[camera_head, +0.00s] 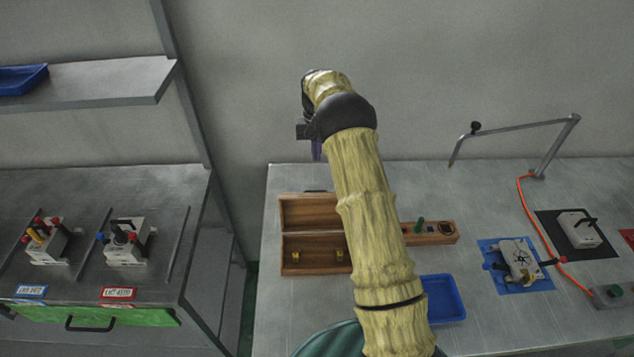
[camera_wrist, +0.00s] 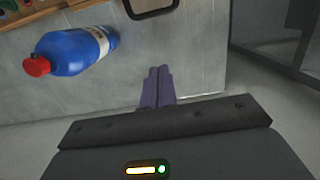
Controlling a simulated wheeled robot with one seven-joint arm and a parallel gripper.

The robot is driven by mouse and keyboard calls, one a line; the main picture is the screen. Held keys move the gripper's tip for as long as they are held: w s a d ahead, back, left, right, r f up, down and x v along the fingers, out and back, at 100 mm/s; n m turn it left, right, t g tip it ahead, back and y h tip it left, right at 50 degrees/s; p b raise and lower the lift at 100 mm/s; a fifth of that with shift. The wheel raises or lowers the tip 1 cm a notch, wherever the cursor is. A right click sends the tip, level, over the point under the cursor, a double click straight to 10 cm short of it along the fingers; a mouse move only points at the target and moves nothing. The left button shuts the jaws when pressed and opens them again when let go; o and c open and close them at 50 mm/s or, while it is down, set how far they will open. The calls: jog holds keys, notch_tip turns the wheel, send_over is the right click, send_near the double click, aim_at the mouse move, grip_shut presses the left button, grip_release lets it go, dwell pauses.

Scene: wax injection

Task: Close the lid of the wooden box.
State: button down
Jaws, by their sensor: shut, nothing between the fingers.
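The wooden box (camera_head: 312,267) stands at the left part of the right-hand table in the head view. Its lid (camera_head: 309,211) is open and stands up at the back. Small yellow fittings show at the front inside. My arm hides the box's right side. My gripper (camera_head: 317,150) is above and behind the raised lid, apart from it, with its purple fingers pointing down. In the wrist view my gripper (camera_wrist: 158,72) has its fingers together, with nothing between them.
A wooden rack (camera_head: 446,239) and blue tray (camera_head: 445,299) lie right of the box. A blue bottle (camera_wrist: 72,52) with a red cap lies in the wrist view. A dark frame (camera_wrist: 152,12) shows at its top edge, its nature unclear. A metal arm (camera_head: 520,125) stands at the back right.

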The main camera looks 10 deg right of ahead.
aim_at(316, 208)
jog(key=s+a+f+p, duration=0.1)
jog(key=s+f+p, duration=0.3)
jog(key=f+p, duration=0.2)
jog(key=shift+s+f, duration=0.3)
jog(key=shift+f, duration=0.6)
